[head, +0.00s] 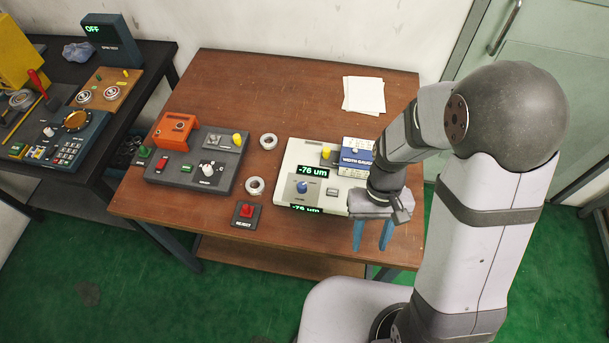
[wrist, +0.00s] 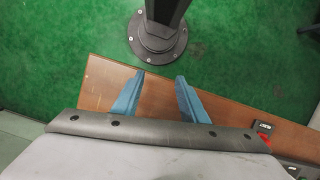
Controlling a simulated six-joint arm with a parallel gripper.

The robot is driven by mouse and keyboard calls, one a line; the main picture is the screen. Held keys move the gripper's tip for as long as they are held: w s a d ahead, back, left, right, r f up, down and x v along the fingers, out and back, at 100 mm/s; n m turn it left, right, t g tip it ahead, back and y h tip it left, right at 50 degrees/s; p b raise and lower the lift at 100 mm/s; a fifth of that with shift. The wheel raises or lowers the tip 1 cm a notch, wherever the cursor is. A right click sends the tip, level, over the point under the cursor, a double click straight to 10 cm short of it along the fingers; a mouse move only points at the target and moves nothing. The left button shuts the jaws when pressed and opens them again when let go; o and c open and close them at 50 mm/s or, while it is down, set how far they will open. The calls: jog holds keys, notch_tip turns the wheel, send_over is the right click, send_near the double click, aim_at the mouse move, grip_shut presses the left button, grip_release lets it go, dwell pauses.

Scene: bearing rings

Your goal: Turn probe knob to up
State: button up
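A white gauge box (head: 290,160) labelled "MERTH GAUGE" or similar stands on the wooden table, with a "-76 um" display (head: 313,171). A blue knob (head: 302,187) sits on its grey front panel. Its label and pointer direction are too small to read, so I cannot tell whether it is the probe knob. My gripper (head: 372,249) points down, right of and in front of the box, near the table's front right. Its two blue fingers are apart and empty, as the wrist view (wrist: 160,78) also shows. My arm hides part of the box's right side.
A red reject button (head: 247,210), two metal rings (head: 255,186) (head: 268,142) and a dark control panel (head: 190,178) with an orange unit (head: 174,131) lie left of the box. White papers (head: 364,95) lie behind. The table's (head: 270,85) back left is clear.

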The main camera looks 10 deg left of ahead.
aim_at(303, 184)
jog(key=w+a+f+m, duration=0.1)
jog(key=w+a, duration=0.2)
jog(key=w+a+f+m+y, duration=0.1)
jog(key=w+a, duration=0.2)
jog(key=w, duration=0.1)
jog(key=w+a+f+m+p, duration=0.1)
jog(key=w+a, duration=0.2)
jog(key=w, duration=0.1)
jog(key=shift+a+f+m+y, duration=0.1)
jog(key=shift+a+m+y, duration=0.2)
jog(key=w+a+r+m, duration=0.1)
jog(key=w, duration=0.1)
jog(key=w+a+r+m+y, duration=0.1)
jog(key=w+a, duration=0.1)
jog(key=w+a+r+m+t, duration=0.1)
jog(key=w, duration=0.1)
jog(key=shift+w+a+r+m+y, duration=0.2)
jog(key=shift+a+m+y, duration=0.1)
jog(key=shift+m, duration=0.1)
jog(key=shift+s+a+r+m+y, duration=0.15)
jog(key=shift+a+r+m, duration=0.15)
jog(key=shift+m, duration=0.75)
jog(key=shift+w+a+r+m+y, duration=0.1)
jog(key=shift+a+r+m, duration=0.25)
jog(key=shift+m, duration=0.65)
jog(key=shift+s+a+r+m+y, duration=0.15)
jog(key=shift+a+r+m, duration=0.15)
jog(key=shift+m, duration=0.75)
jog(key=shift+p+x, duration=1.1)
jog(key=shift+x, duration=2.55)
